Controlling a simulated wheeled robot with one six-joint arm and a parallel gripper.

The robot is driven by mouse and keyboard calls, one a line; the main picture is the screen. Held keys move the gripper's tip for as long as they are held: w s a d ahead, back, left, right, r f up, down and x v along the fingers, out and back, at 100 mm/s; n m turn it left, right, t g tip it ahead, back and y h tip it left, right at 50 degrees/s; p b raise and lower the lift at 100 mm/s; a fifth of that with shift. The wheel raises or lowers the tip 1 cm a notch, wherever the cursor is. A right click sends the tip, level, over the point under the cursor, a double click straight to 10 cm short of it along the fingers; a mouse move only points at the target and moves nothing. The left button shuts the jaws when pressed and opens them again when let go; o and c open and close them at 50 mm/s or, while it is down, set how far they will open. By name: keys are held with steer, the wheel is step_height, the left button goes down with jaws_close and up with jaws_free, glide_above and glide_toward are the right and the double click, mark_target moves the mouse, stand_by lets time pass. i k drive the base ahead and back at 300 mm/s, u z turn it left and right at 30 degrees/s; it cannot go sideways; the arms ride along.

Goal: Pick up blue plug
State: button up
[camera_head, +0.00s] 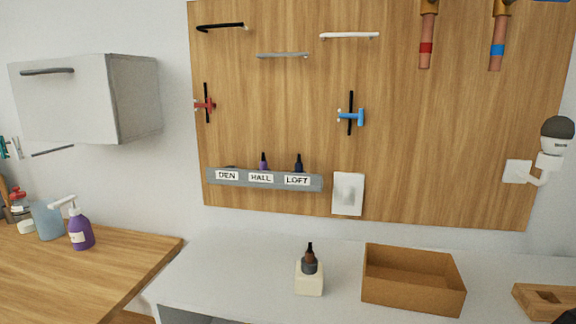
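A small dark blue plug (298,163) with a black tip stands upright in the grey rack (216,180) on the wooden wall board, above the label LOFT. The rack hides its lower part. A purple plug (264,162) stands to its left above HALL. Only a low dark top (231,167) shows above DEN. A brown and dark grey plug with a black tip (310,258) stands in a cream block (309,283) on the white counter below. My gripper is not recognisable in this view.
An open brown box (413,296) stands on the white counter (230,278), right of the cream block. A white switch (348,194) is right of the rack. Handles, valves and pipes are on the board. A purple pump bottle (80,229) stands on the left wooden counter.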

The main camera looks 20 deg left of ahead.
mark_target(299, 164)
steer(key=u, duration=0.45)
steer(key=i, duration=0.6)
steer(key=u, duration=0.6)
